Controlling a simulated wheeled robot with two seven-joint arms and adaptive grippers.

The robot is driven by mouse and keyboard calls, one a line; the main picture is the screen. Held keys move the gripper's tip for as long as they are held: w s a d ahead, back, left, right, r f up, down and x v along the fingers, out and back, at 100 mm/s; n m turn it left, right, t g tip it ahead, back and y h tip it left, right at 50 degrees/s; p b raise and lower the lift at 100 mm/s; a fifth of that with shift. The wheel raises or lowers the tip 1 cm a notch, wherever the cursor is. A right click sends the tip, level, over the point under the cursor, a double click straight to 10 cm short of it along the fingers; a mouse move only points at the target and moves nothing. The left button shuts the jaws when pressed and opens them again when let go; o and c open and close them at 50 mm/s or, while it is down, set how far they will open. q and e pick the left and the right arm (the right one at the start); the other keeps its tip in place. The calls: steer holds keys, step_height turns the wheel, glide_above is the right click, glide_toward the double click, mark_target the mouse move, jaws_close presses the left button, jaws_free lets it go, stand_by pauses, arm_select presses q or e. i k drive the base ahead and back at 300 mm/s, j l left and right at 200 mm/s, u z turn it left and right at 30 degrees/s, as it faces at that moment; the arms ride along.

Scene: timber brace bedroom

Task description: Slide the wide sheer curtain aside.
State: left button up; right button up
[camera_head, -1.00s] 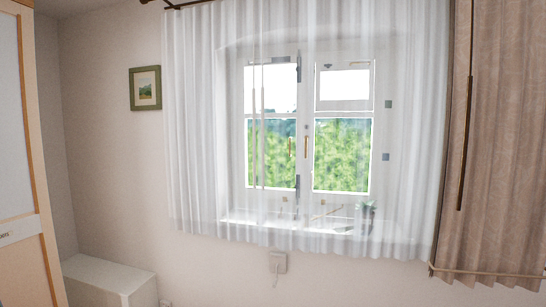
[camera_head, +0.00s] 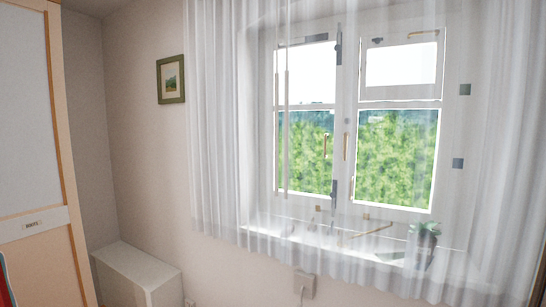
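The wide sheer curtain (camera_head: 217,130) hangs drawn across the whole window. It is white and see-through, and its left edge hangs on the wall just right of the small picture. Its top is cut off by the frame. Thin pale wands (camera_head: 285,130) hang upright at the left part of the window. Behind the curtain the window (camera_head: 349,130) shows greenery outside. Neither gripper is in view.
A framed picture (camera_head: 171,79) hangs left of the curtain. A white box-like bench (camera_head: 138,274) stands low by the wall, and a pale wood-edged cabinet (camera_head: 30,130) stands at the far left. A potted plant (camera_head: 427,236) sits on the sill behind the curtain.

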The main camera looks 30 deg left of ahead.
mark_target(311, 263)
steer(key=i+l+u, duration=0.65)
steer(key=i, duration=0.15)
